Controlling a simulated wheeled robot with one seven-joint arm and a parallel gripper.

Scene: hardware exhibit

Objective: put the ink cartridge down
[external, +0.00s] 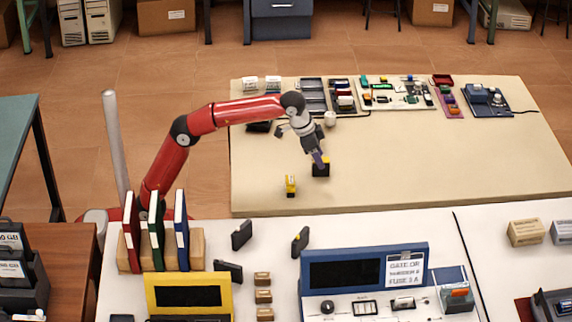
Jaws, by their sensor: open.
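A second small yellow and black block (291,185) stands a little to the left and nearer the front edge, apart from my gripper.
A white cup (330,118), dark trays (313,96) and a board with coloured parts (395,93) line the table's back. A blue device (485,99) is at back right. The table's middle and right are clear. Upright binders (155,230) stand on the white front counter.

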